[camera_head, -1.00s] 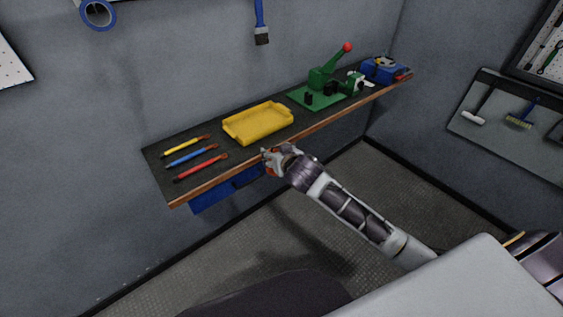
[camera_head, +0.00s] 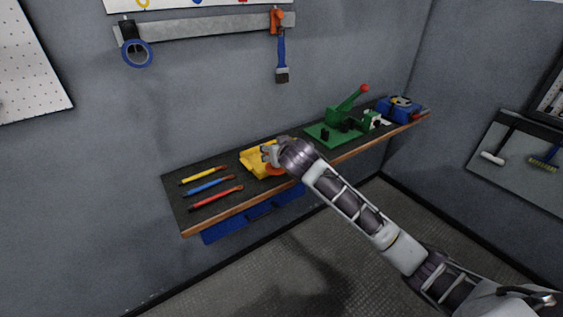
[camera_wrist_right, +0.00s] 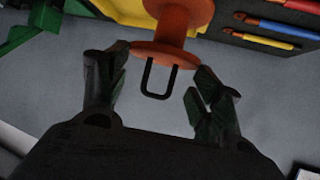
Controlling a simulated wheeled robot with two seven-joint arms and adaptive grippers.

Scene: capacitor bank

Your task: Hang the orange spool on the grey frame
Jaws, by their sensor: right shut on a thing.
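My right gripper (camera_head: 270,154) is in front of the yellow tray in the head view. In the right wrist view its two fingers (camera_wrist_right: 160,88) stand on either side of a black U-shaped loop on the orange spool (camera_wrist_right: 172,28). The gripper is shut on the spool; finger contact is hard to see. In the head view only a bit of orange (camera_head: 277,171) shows below the gripper. A long grey bar (camera_head: 205,28) on the back wall carries a blue tape ring and a brush; I cannot tell if it is the grey frame. My left gripper is out of view.
The yellow tray (camera_head: 253,162) is partly hidden behind my gripper on the wall shelf (camera_head: 225,206). Several coloured tools lie left of it. A green lever press (camera_head: 338,117) and a blue box (camera_head: 400,109) stand to the right. The wall above the shelf is mostly clear.

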